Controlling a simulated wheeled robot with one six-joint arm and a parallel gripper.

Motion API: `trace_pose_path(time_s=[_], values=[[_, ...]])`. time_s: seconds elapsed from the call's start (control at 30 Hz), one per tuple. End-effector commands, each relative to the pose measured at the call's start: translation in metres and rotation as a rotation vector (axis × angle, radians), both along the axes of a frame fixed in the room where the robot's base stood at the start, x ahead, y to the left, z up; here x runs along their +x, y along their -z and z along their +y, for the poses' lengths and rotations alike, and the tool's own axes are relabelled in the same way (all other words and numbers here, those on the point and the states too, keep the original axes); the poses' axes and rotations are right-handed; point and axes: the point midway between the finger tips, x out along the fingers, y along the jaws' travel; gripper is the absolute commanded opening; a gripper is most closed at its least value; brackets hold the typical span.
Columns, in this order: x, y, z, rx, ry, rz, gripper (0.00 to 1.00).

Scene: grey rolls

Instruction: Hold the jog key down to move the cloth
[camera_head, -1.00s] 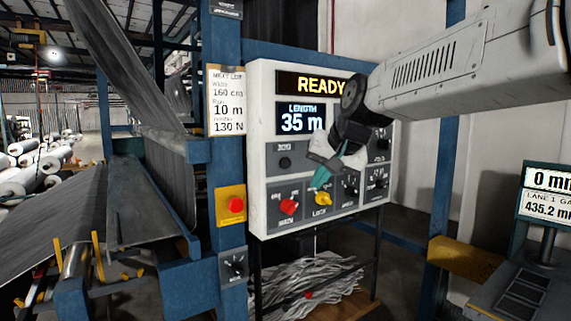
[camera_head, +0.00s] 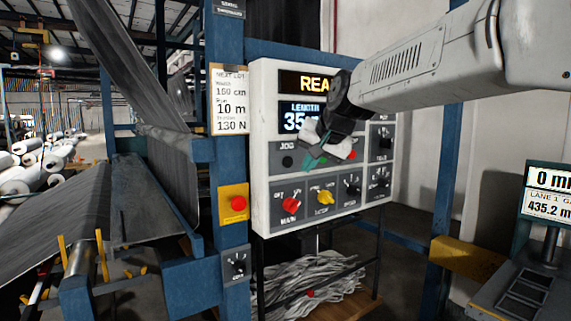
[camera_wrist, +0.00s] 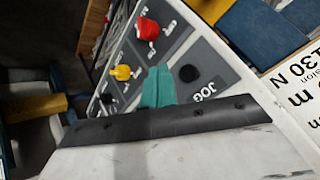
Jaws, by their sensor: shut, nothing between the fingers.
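The jog key (camera_head: 287,161) is a round black button beside the JOG label on the white control panel (camera_head: 261,120). It also shows in the wrist view (camera_wrist: 189,73), just right of my fingertips. My gripper (camera_head: 316,163) has teal fingers, shut and empty, in front of the panel to the right of the key. The fingers show together in the wrist view (camera_wrist: 157,87). They look apart from the key; their distance from the panel face is hard to tell. The grey cloth (camera_head: 70,215) runs down the machine at the left.
Below the key are a red MAIN knob (camera_head: 291,205) and a yellow knob (camera_head: 325,197). A red stop button (camera_head: 238,203) sits on the blue post (camera_head: 228,165). My arm partly covers the READY (camera_head: 312,84) and LENGTH (camera_head: 298,119) displays. Grey scrap lies below.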

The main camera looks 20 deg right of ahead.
Motion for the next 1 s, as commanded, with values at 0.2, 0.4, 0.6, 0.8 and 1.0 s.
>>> trace_pose_path(time_s=[0.2,0.4,0.6,0.8,1.0], values=[[0.026,0.0,0.009,0.0,-0.001,0.001,0.0],[0.038,0.0,0.013,0.0,0.0,0.0,0.0],[0.04,0.0,0.013,0.0,0.0,0.0,0.0],[0.04,0.0,0.013,0.0,0.0,0.001,0.0],[0.039,0.0,0.013,0.0,-0.001,0.001,0.0]])
